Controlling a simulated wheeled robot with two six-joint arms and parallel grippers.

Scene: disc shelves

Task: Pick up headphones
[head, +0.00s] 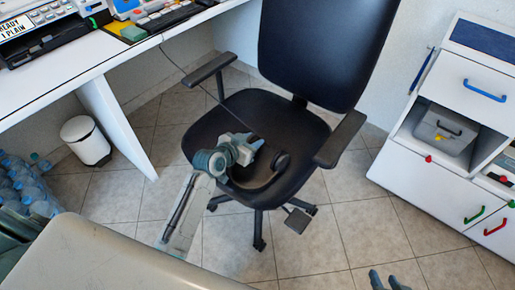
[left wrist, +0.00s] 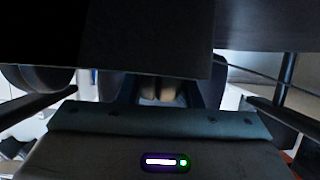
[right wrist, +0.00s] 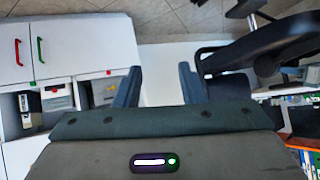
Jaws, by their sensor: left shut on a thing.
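Black headphones (head: 281,160) are at the seat of the black office chair (head: 222,118). A round ear cup and part of the band show; the rest blends into the dark seat. My left gripper (head: 254,143) is over the seat, shut on the headphones at their upper left side. In the left wrist view its fingers (left wrist: 168,92) are partly covered by a large dark shape, and the exact grip is hidden. My right gripper (head: 389,282) shows at the bottom edge of the head view. In the right wrist view its fingers (right wrist: 160,86) are apart with nothing between them.
The chair's armrests (head: 342,139) flank the seat. A white desk (head: 85,60) stands at the left, with a thin cable running from it to the seat. A white bin (head: 86,141) and bottles (head: 25,182) are below. A white cabinet (head: 420,185) stands right. Tiled floor is free between.

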